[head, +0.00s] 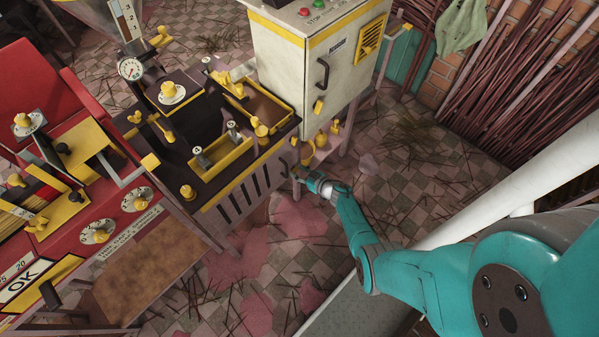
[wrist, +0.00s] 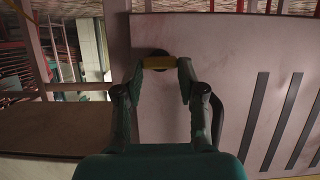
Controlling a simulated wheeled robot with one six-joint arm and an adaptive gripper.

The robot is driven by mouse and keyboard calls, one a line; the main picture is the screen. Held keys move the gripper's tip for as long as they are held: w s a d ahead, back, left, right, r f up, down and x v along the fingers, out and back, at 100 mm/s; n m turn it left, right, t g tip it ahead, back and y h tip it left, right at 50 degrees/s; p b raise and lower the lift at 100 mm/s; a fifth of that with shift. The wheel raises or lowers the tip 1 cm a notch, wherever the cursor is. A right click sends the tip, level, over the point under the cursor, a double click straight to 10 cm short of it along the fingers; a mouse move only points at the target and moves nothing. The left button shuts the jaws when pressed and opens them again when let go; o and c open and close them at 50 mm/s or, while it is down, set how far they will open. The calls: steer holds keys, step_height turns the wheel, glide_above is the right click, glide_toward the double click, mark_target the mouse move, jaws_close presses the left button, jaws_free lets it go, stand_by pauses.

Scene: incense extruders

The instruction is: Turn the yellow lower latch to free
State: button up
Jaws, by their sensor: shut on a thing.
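The yellow lower latch (wrist: 158,63) is a short yellow bar lying level in the wrist view, on a pale panel (wrist: 225,40), with a dark round part just above it. My gripper (wrist: 162,68) has one finger at each end of the latch and is shut on it. In the head view my gripper (head: 299,174) is at the right end of the slotted front of the dark extruder (head: 250,188). The latch is hidden there behind the gripper and the machine's edge.
A pale control cabinet (head: 290,60) with a dark handle stands behind the gripper. Yellow knobs (head: 321,139) hang close above it. A red machine (head: 75,230) is at the left. The tiled floor (head: 420,160) is open to the right, with scattered sticks and pink powder.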

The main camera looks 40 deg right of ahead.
steer(key=shift+a+n+h, duration=0.25)
steer(key=shift+n+h, duration=0.45)
steer(key=shift+n, duration=0.2)
steer(key=n+h, duration=0.1)
steer(key=n, duration=0.1)
steer(key=shift+a+f+n+t+h, duration=0.2)
steer(key=shift+n+t+h, duration=0.1)
steer(key=shift+n+h, duration=0.1)
steer(key=shift+a+f+n+t+h, duration=0.1)
steer(key=shift+a+n+t+h, duration=0.15)
steer(key=shift+n+h, duration=0.7)
steer(key=shift+f+n+t, duration=0.15)
steer(key=shift+n+t, duration=0.1)
steer(key=shift+n, duration=0.9)
steer(key=shift+a+n+h, duration=0.1)
steer(key=shift+n+h, duration=0.25)
steer(key=shift+n, duration=0.25)
steer(key=o, duration=1.1)
steer(key=shift+o, duration=0.2)
steer(key=shift+s+f, duration=0.1)
steer(key=shift+s, duration=0.05)
